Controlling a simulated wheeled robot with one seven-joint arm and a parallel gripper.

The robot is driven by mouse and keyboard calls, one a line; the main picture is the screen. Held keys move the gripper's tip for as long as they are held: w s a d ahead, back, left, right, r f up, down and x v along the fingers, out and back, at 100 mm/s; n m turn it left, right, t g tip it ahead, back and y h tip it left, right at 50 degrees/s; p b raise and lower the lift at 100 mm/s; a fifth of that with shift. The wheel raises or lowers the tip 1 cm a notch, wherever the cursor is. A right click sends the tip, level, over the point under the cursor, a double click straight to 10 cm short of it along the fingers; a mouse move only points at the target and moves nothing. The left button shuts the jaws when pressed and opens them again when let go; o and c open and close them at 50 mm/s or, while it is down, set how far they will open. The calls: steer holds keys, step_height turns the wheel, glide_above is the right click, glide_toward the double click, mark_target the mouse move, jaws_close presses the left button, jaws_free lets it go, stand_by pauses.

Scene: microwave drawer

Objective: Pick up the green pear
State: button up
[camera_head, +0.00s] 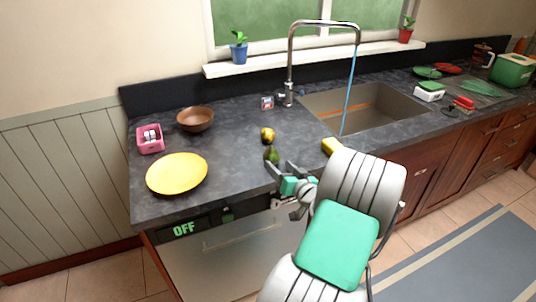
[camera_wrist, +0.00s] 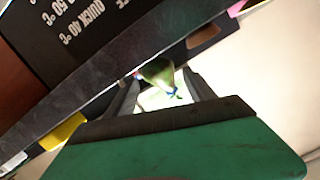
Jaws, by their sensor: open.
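The green pear (camera_head: 271,154) stands on the dark countertop near its front edge, just in front of a yellow-orange fruit (camera_head: 268,135). My gripper (camera_head: 279,165) is at the counter's front edge, close to the pear on its near side, with its fingers apart. In the wrist view the pear (camera_wrist: 158,72) shows between and just beyond the two open fingertips (camera_wrist: 162,78), its stem end towards me. I cannot tell whether a finger touches it.
A yellow plate (camera_head: 177,174), brown bowl (camera_head: 195,119) and pink holder (camera_head: 150,139) stand on the left. A yellow sponge (camera_head: 332,146) lies right of my gripper, before the sink (camera_head: 375,107) with running water. The dishwasher front (camera_head: 235,250) is below the counter edge.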

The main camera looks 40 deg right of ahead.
mark_target(276, 159)
steer(key=x, duration=0.2)
steer(key=p+x, duration=0.2)
steer(key=x, duration=0.1)
steer(key=shift+w+d+r, duration=0.15)
steer(key=shift+w+d, duration=0.1)
steer(key=shift+d, duration=0.1)
steer(key=c, duration=1.2)
